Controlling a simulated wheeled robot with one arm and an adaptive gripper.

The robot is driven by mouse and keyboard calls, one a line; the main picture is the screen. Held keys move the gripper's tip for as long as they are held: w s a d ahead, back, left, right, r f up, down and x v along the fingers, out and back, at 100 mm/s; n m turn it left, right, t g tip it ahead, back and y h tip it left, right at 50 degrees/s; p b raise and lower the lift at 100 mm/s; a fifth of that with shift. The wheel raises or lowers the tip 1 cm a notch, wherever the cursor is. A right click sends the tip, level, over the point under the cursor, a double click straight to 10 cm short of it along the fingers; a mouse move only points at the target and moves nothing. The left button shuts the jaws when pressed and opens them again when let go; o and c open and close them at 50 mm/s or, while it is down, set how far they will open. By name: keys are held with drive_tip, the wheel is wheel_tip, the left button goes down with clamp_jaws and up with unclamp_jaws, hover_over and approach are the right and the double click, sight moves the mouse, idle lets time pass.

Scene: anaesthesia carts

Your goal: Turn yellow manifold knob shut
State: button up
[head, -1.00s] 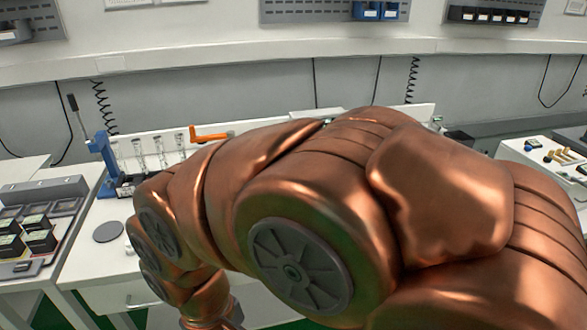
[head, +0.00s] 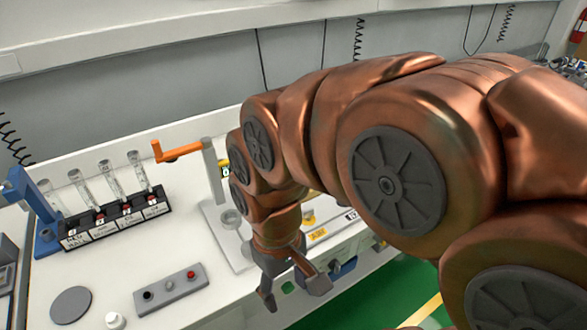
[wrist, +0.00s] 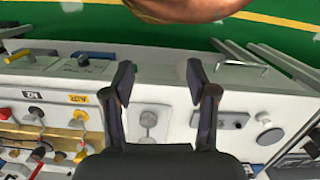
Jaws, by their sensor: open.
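In the wrist view, a brass manifold (wrist: 60,138) lies at the left with several knobs along it. The yellow knob (wrist: 79,118) stands beside the yellow AIR label (wrist: 78,99). In the head view the AIR label (head: 318,234) shows just right of my wrist, with the knob partly hidden there. My gripper (head: 293,290) points down over the white bench, open and empty. In the wrist view my gripper (wrist: 160,78) has its fingers wide apart, to the right of the yellow knob and apart from it. The knob's turn position is too small to tell.
A grey knob on a plate (wrist: 148,118) lies between my fingers in the wrist view. A blue lever (wrist: 93,55) is near the bench edge. An orange crank (head: 178,152), a tube rack (head: 118,220) and a button box (head: 171,290) stand to the left.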

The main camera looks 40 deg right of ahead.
drive_tip(key=w+d+r+n, duration=0.1)
drive_tip(key=w+d, duration=0.5)
drive_tip(key=w, duration=0.3)
drive_tip(key=w+d+r+n+t+b, duration=0.1)
drive_tip(key=w+d+n, duration=0.1)
drive_tip(key=w+d, duration=0.5)
drive_tip(key=w+d+n+b, duration=0.1)
drive_tip(key=w+d, duration=0.6)
drive_tip(key=w, duration=0.4)
drive_tip(key=shift+w+r+n+t, duration=0.1)
drive_tip(key=shift+r+n+t, duration=0.2)
drive_tip(key=shift+r, duration=0.1)
drive_tip(key=shift+w+d+f, duration=0.2)
drive_tip(key=shift+d, duration=0.15)
drive_tip(key=shift+f+p, duration=0.9)
drive_tip(key=shift+f, duration=2.85)
clamp_jaws()
